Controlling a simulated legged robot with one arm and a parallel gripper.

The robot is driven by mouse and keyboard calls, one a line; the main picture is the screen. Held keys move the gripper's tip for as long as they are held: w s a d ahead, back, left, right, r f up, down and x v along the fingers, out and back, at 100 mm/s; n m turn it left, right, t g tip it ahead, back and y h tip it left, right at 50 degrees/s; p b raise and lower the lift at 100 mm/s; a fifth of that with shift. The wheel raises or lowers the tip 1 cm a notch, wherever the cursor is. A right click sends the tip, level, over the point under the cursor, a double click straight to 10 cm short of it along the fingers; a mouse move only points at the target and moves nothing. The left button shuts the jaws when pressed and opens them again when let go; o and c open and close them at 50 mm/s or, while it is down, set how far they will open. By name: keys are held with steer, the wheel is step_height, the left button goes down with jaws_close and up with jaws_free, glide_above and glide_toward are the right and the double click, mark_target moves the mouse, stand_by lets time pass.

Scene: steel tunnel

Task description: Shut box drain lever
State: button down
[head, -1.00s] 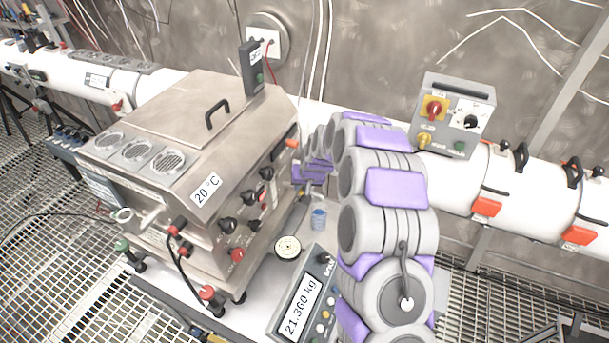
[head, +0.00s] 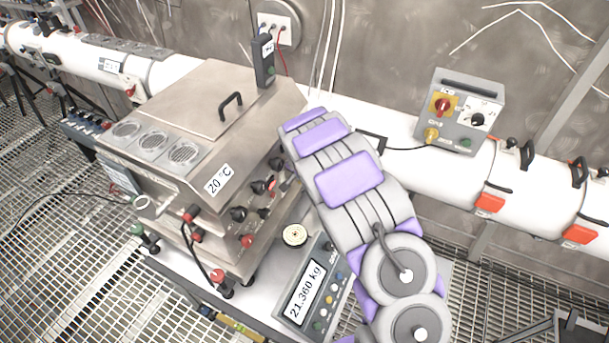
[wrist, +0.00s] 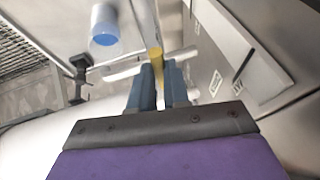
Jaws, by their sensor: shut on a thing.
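The steel box (head: 195,105) with a "20 °C" label stands at the left centre of the head view. Its right side, where the drain is, is largely covered by my arm there. In the wrist view a yellow lever (wrist: 155,55) is between the two blue-grey fingers of my gripper (wrist: 159,76), which is shut on it. A pale metal pipe runs beside the lever, and the box's wall (wrist: 220,65) is to the right. My gripper is hidden behind my arm in the head view. The lever's full angle is hard to tell.
A blue-ended cylinder (wrist: 104,28) is close to the left of the fingers. A white pipe (head: 410,165) runs behind, carrying a grey control box (head: 460,112).

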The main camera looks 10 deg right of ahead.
steer(key=shift+a+f, duration=0.1)
stand_by(0.6)
steer(key=c, duration=1.1)
jaws_free()
steer(key=shift+a, duration=0.15)
steer(key=shift+s+d+n, duration=0.1)
steer(key=shift+d+n, duration=0.1)
steer(key=shift+n, duration=0.2)
